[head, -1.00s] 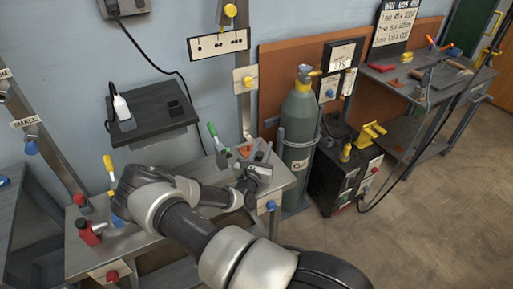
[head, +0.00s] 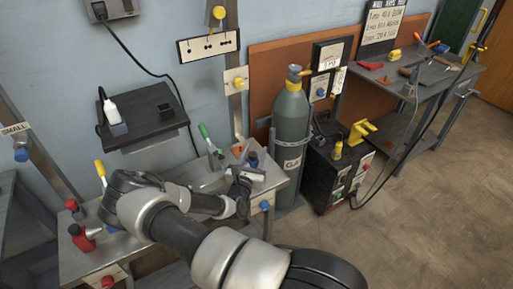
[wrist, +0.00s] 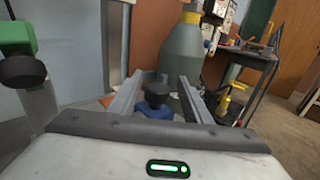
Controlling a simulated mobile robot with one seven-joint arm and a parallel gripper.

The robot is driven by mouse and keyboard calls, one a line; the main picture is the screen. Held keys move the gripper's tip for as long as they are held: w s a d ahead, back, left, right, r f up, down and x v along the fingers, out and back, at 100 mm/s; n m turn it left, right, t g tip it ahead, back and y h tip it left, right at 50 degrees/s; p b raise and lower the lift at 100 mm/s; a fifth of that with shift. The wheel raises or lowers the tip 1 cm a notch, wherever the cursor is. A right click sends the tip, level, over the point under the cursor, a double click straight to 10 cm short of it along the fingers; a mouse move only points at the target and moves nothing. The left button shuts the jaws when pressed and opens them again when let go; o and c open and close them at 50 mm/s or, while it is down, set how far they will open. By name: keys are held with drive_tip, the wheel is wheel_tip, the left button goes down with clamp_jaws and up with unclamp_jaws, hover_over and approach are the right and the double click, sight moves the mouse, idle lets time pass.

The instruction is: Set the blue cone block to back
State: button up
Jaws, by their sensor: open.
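A blue piece with a dark rounded top, which looks like the blue cone block (wrist: 156,110), shows between my fingers in the wrist view. It stands a little beyond them, and I cannot tell whether either finger touches it. In the head view a small dark-blue piece (head: 252,160) stands on the right end of the metal bench (head: 205,180), just behind my gripper (head: 246,173). My gripper is low over the bench with its fingers apart; the wrist view shows both fingers (wrist: 158,98). The block's lower part is partly hidden by my gripper body.
A green-handled tool (head: 207,138) stands left of my gripper and looms close in the wrist view (wrist: 15,38). A grey gas cylinder (head: 290,130) stands just right of the bench. A red can (head: 82,238) and yellow-handled tool (head: 101,171) are at the bench's left.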

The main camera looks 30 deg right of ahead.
drive_tip(key=p+v, duration=0.1)
drive_tip(key=v, duration=1.3)
drive_tip(key=shift+s+a+p, duration=0.25)
drive_tip(key=shift+p, duration=0.1)
drive_tip(key=shift+r, duration=0.1)
drive_tip(key=s+a+r+m+g+y, duration=0.1)
drive_tip(key=s+r+m+g+y, duration=0.1)
drive_tip(key=s+r+m+g, duration=0.7)
drive_tip(key=s+r+m+g+y, duration=0.3)
drive_tip(key=s+r+m+g, duration=0.3)
drive_tip(key=r+m, duration=0.75)
drive_tip(key=s+a+r+m+t+y, duration=0.2)
drive_tip(key=a+r+t+y, duration=0.25)
drive_tip(key=r, duration=0.25)
drive_tip(key=s+a+r+m+t+y, duration=0.3)
drive_tip(key=a+r, duration=0.3)
drive_tip(key=r, duration=0.1)
wheel_tip(320, 180, up, 16)
drive_tip(key=p, duration=1.6)
drive_tip(key=shift+r+p, duration=0.2)
drive_tip(key=shift+p, duration=0.15)
drive_tip(key=shift+w+a, duration=0.15)
